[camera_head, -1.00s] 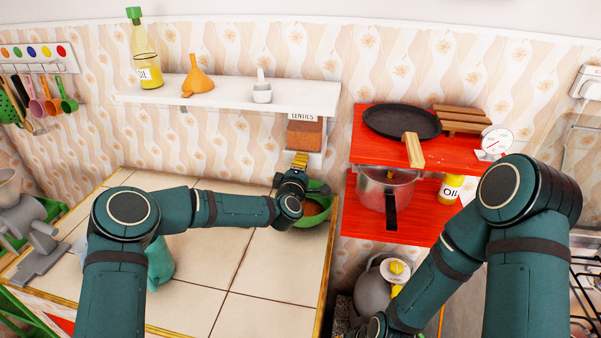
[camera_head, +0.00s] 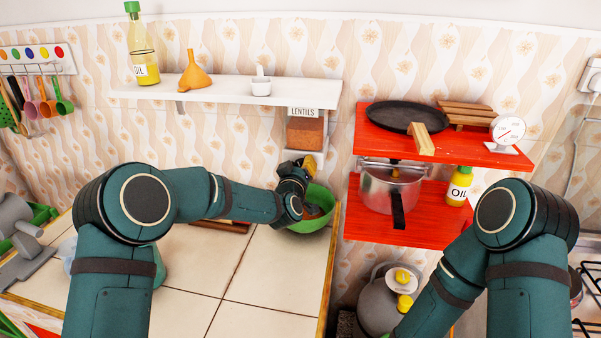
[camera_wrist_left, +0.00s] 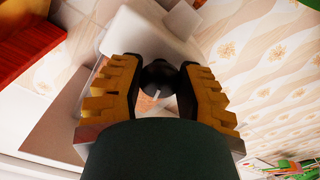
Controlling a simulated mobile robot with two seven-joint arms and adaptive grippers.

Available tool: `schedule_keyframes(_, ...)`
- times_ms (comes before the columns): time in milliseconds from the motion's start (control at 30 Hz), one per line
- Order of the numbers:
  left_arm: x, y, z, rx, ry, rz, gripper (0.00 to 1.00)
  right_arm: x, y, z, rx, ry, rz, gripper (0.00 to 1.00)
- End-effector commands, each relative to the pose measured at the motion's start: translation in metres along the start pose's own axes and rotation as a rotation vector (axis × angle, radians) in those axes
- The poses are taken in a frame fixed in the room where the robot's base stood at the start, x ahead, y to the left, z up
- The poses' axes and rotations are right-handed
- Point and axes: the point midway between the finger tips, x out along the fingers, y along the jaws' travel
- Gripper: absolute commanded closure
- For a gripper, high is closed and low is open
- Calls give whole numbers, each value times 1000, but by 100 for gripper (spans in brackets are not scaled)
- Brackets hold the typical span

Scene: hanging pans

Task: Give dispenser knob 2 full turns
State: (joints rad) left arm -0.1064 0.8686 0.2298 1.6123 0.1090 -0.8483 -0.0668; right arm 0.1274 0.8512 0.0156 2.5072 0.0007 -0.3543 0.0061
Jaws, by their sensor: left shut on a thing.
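The lentil dispenser (camera_head: 306,133) is a clear box of orange-brown lentils with a "LENTILS" label, fixed to the wall under the white shelf. Its dark knob (camera_wrist_left: 160,78) shows in the left wrist view between the two yellow toothed fingers. My left gripper (camera_head: 307,163) is at the base of the dispenser and shut on the knob; in the head view the arm hides the knob.
The white shelf (camera_head: 215,97) above holds an oil bottle, an orange funnel and a small white mortar. Red shelves (camera_head: 360,220) with a pan and a pot (camera_head: 376,192) stand close to the right of the dispenser. The middle of the counter (camera_head: 250,280) is clear.

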Motion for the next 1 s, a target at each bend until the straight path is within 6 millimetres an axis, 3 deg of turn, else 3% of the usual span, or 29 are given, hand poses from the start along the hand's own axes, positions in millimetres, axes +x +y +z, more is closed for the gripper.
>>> schedule_keyframes(400,0,0,2,242,-2,3,100,14,5,6,-4,-13,-1,100)
schedule_keyframes(1000,0,-1,3,296,-6,1,100,16,6,5,-4,-11,-1,100)
